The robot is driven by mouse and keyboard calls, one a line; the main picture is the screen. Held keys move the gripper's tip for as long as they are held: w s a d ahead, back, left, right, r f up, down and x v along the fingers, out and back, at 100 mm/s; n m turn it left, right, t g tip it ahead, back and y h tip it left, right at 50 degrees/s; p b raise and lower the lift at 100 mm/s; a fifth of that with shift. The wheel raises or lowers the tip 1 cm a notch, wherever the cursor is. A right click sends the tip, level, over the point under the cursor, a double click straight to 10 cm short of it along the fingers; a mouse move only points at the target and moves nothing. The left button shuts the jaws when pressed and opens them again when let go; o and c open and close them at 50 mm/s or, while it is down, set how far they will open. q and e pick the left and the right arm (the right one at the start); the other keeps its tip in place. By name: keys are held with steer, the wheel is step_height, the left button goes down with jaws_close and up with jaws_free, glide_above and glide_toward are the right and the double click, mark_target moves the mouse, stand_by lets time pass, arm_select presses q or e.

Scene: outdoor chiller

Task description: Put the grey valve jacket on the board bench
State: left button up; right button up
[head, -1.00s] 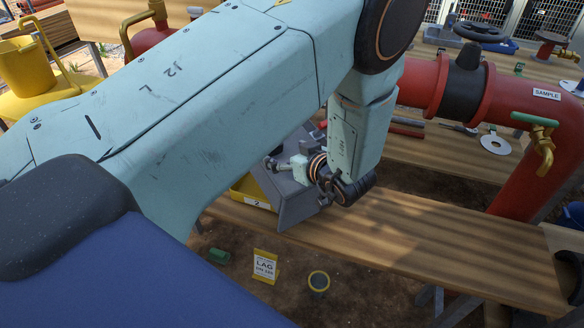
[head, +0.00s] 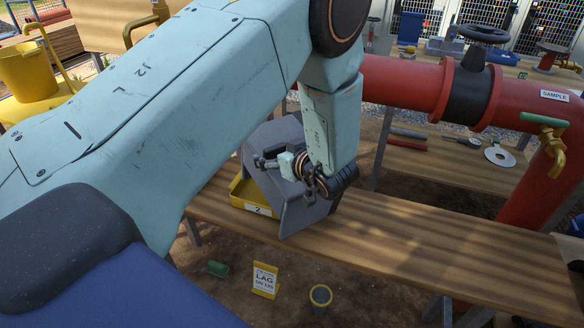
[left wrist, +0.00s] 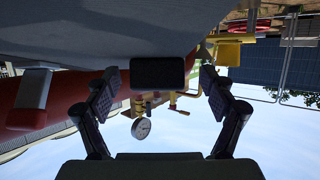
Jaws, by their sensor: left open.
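A grey angular shape, which looks like the grey valve jacket (head: 290,212), stands at the near board bench (head: 420,245) in the head view. Its lower corner reaches past the bench's front edge. My left gripper (head: 270,161) is in front of its upper part, open; I cannot tell whether it touches. In the left wrist view, my left gripper (left wrist: 160,85) has its two fingers spread wide, with a dark block (left wrist: 158,72) between them that I cannot identify. A broad grey surface fills the top there. My right gripper is not in view.
A red pipe (head: 410,82) with a dark band crosses behind and bends down at the right. A yellow sign (head: 265,280) and a small cup (head: 320,296) are on the ground. The bench's right part is clear.

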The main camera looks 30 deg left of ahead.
arm_select(q)
steer(key=shift+w+f, duration=0.25)
steer(key=shift+w, duration=0.1)
steer(key=c, duration=0.4)
steer(key=shift+s+r, duration=0.2)
steer(key=shift+s, duration=0.1)
steer(key=c, duration=0.5)
steer(key=shift+w+f, duration=0.15)
steer(key=shift+w, duration=0.05)
steer(key=c, duration=0.4)
jaws_close()
